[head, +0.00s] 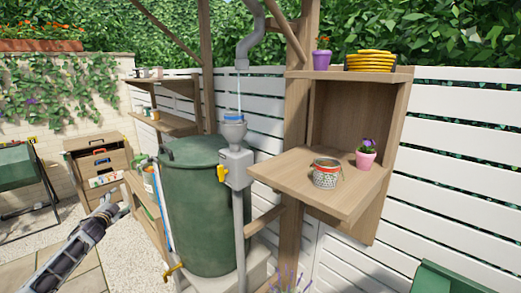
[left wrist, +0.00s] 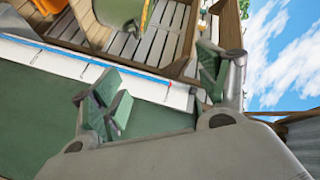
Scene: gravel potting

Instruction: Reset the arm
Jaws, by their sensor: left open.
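My left arm comes in from the lower left of the head view. Its gripper (head: 108,207) is raised in open air, left of the green barrel (head: 200,215) and apart from it. In the left wrist view the two green-padded fingers of the left gripper (left wrist: 160,92) are spread apart with nothing between them. A large green surface lies behind the fingers there, with a white strip and a blue line along its edge. My right gripper is in neither view.
A wooden fold-down shelf (head: 300,192) holds a tin of gravel (head: 326,178) and a pink pot with a purple flower (head: 366,159). A yellow hose coil (head: 370,61) lies above. A wooden drawer chest (head: 98,160) stands at left.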

